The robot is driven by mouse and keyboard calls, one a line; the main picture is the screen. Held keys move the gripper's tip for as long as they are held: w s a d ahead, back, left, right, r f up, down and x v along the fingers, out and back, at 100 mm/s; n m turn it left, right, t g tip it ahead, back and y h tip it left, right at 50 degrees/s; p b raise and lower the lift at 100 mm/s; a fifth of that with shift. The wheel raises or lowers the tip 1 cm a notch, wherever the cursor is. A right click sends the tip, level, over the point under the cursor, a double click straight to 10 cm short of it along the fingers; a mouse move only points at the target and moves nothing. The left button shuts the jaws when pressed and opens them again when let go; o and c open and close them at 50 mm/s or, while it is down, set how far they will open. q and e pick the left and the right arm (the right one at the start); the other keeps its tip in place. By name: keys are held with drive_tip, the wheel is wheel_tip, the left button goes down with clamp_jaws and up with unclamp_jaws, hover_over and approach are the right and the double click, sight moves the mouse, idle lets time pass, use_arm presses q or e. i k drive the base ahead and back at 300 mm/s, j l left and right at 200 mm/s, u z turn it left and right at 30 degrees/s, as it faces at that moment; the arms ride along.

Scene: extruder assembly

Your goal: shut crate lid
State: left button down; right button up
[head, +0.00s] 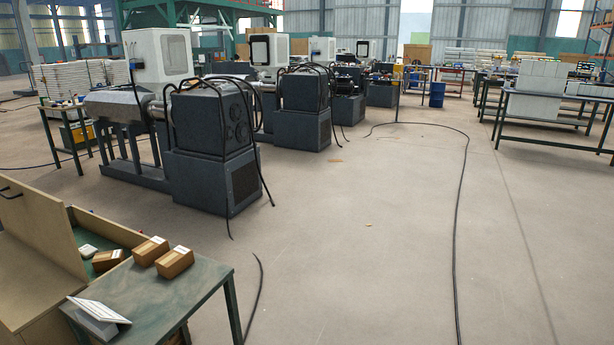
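A tan wooden crate (22,325) is at the lower left of the head view, cut off by the left and bottom frame edges. A tan panel with a black handle, seemingly its lid (42,222), stands raised and tilted. I cannot make out the hinge. Neither of my grippers is in view, and nothing is seen touching the lid.
A dark green table (185,290) beside the crate bears brown boxes (174,262) and a tilted white-topped item (98,312). Dark extruder machines (212,140) stand behind. Cables (459,220) lie on the floor. Open floor (360,260) spreads to the right.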

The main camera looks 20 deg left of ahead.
sight(40, 220)
drive_tip(key=j, duration=5.2)
